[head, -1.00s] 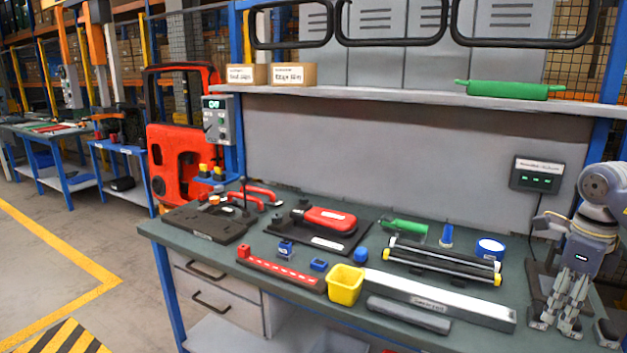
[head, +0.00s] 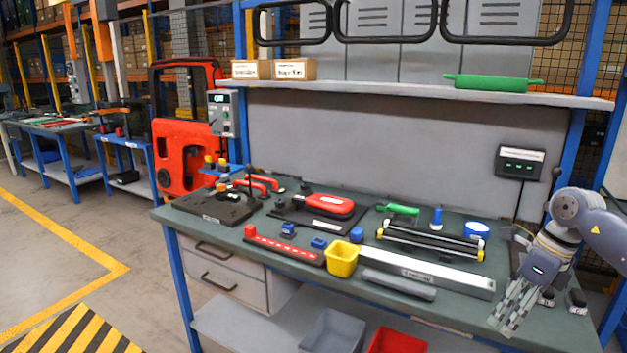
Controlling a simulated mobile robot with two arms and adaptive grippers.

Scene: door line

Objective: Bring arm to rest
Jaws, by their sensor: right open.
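My right gripper (head: 514,306) is at the right end of the green-topped workbench (head: 420,312), low in the head view. Its fingers point down and to the left, in front of the bench's right front edge. It is open and I see nothing between its fingers. My right arm comes in from the right edge of the view. My left gripper is not in the head view.
The bench holds a yellow bin (head: 342,260), a metal bar (head: 428,274), a black roller frame (head: 430,240), a red strip (head: 284,250) and a red-handled tool (head: 330,204). A red door (head: 184,150) stands left. Floor at left is clear.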

